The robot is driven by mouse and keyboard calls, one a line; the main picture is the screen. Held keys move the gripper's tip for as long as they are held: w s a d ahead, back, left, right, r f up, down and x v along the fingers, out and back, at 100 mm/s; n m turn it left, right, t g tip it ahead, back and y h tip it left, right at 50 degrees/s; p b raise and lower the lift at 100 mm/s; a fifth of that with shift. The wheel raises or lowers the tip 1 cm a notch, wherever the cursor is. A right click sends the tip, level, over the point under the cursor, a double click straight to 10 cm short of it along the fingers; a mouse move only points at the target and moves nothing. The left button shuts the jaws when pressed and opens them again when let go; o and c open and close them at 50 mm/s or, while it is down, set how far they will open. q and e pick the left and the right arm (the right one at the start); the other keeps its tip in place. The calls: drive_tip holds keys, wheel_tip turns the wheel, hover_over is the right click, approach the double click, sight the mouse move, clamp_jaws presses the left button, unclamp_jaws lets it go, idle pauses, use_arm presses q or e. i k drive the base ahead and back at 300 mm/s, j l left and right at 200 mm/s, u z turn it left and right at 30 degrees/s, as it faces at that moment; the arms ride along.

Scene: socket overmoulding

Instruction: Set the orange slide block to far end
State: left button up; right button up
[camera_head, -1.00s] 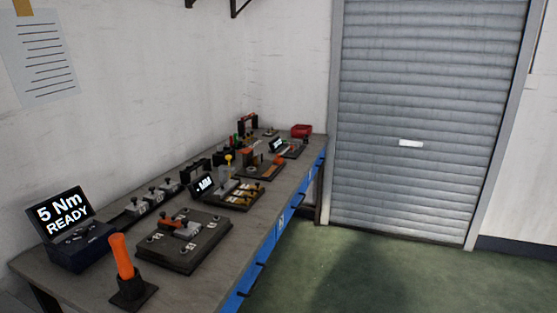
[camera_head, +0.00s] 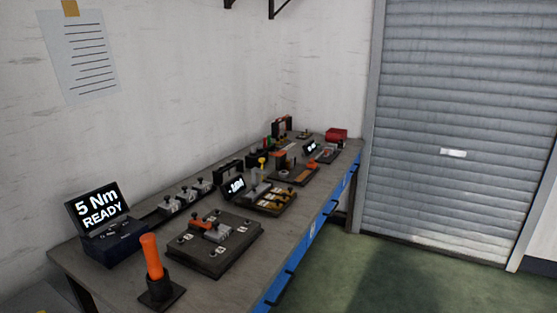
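I cannot tell for sure which orange part is the slide block. A small orange part (camera_head: 312,165) shows on a dark fixture plate (camera_head: 290,178) in the middle of the bench, with another orange-brown piece (camera_head: 281,158) beside it. A third orange part (camera_head: 200,223) lies on the large dark plate (camera_head: 215,262) nearer to me, by a grey block (camera_head: 217,232). These parts are small and their fine position is unclear. Neither of my grippers is in view.
The grey workbench (camera_head: 130,283) runs along the left wall. An orange-handled tool (camera_head: 152,256) stands at its near end, beside a display reading "5 Nm READY" (camera_head: 98,207). A red bin (camera_head: 336,134) is at the far end. Green floor (camera_head: 400,285) is free to the right.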

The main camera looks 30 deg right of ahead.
sight(311, 165)
drive_tip(key=i+l+u, duration=0.2)
drive_tip(key=l, duration=0.2)
drive_tip(key=l+u, duration=0.25)
drive_tip(key=l, duration=0.15)
drive_tip(key=l+u, duration=0.2)
drive_tip(key=l, duration=0.65)
drive_tip(key=l+u, duration=0.15)
drive_tip(key=l, duration=1.6)
drive_tip(key=k, duration=0.1)
